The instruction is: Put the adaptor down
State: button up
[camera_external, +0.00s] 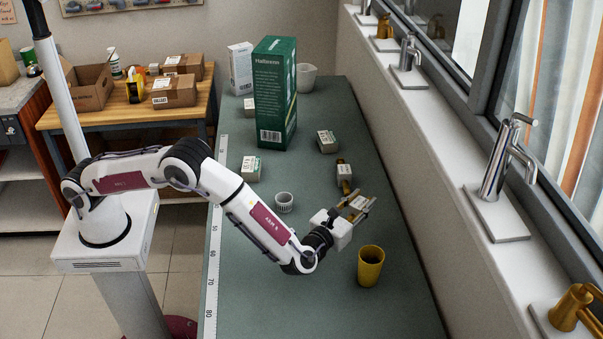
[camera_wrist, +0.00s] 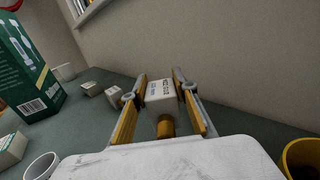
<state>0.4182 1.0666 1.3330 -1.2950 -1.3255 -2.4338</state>
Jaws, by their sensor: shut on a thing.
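My gripper (camera_external: 357,206) is over the right part of the green bench top, to the right of the arm. It is shut on the adaptor (camera_wrist: 162,97), a small piece with a white labelled block and a brass end. In the wrist view the adaptor sits between the two fingers, its brass end (camera_wrist: 166,126) towards the palm. In the outside view the adaptor (camera_external: 358,202) is partly hidden by the fingers. I cannot tell whether it touches the bench or hangs just above it. A similar brass and white piece (camera_external: 344,175) stands just beyond the gripper.
A yellow cup (camera_external: 370,268) stands close to the gripper, on the near side. A small white ribbed cup (camera_external: 284,202), small boxes (camera_external: 327,142) and a tall green box (camera_external: 274,95) stand on the bench (camera_external: 325,300). The wall ledge (camera_external: 440,170) borders it on the right.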

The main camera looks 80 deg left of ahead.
jog(key=shift+f, duration=1.65)
jog(key=shift+f, duration=1.85)
jog(key=shift+f, duration=0.1)
jog(key=o, duration=1.2)
jog(key=v, duration=1.2)
